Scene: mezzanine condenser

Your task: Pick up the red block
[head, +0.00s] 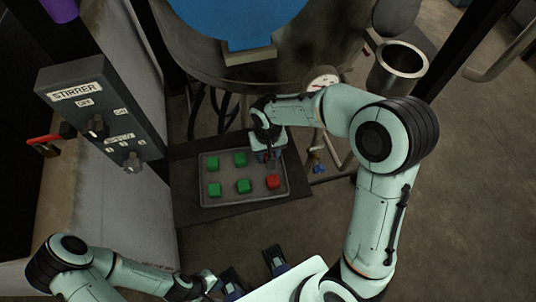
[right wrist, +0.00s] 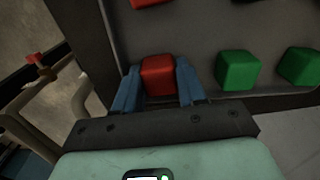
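A red block (right wrist: 158,75) lies between the two blue fingers of my right gripper (right wrist: 158,85) in the right wrist view. The fingers flank it closely, and whether they press on it is unclear. In the head view my right gripper (head: 268,155) is over the far right corner of the grey tray (head: 246,203), hiding most of that block. A second red block (head: 273,182) sits at the tray's near right, and its edge shows at the top of the right wrist view (right wrist: 150,3). My left gripper (head: 208,284) is low in the head view, with its fingers unclear.
Several green blocks (head: 243,186) fill the tray's left and middle. A stirrer control box (head: 95,105) stands at left, and a large vessel (head: 240,75) rises behind the tray. A metal cup (head: 398,65) and pipes are at right. Open floor (head: 465,190) lies right of my arm.

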